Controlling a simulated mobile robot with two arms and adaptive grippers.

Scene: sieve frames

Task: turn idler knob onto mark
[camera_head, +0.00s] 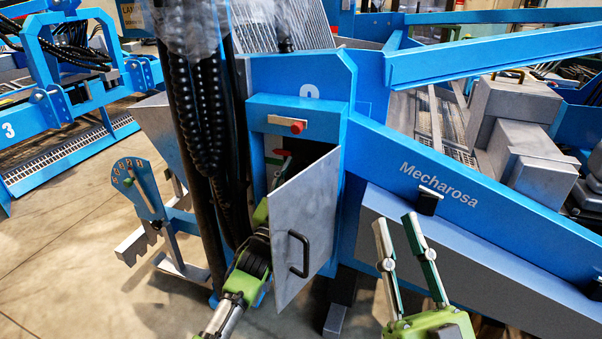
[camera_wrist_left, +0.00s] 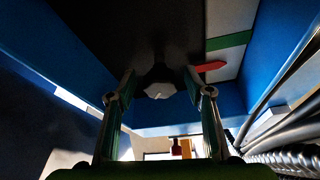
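The left wrist view shows a dark knob (camera_wrist_left: 158,74) with a pale end, between the fingertips of my left gripper (camera_wrist_left: 160,88). The fingers stand apart on both sides of it; I see no clear contact. A red pointer (camera_wrist_left: 211,66) sticks out right of the knob over a white panel, just below a green band (camera_wrist_left: 229,41). In the head view the red pointer (camera_head: 283,153) shows inside the open cabinet (camera_head: 259,150). My right gripper (camera_head: 409,221) is open and empty, in front of the blue machine.
The grey cabinet door (camera_head: 305,225) with a black handle stands open beside my left arm. A red button (camera_head: 297,126) sits above the opening. Black hoses (camera_head: 205,110) hang left of it. A blue dial plate (camera_head: 138,187) stands further left. Floor at the lower left is clear.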

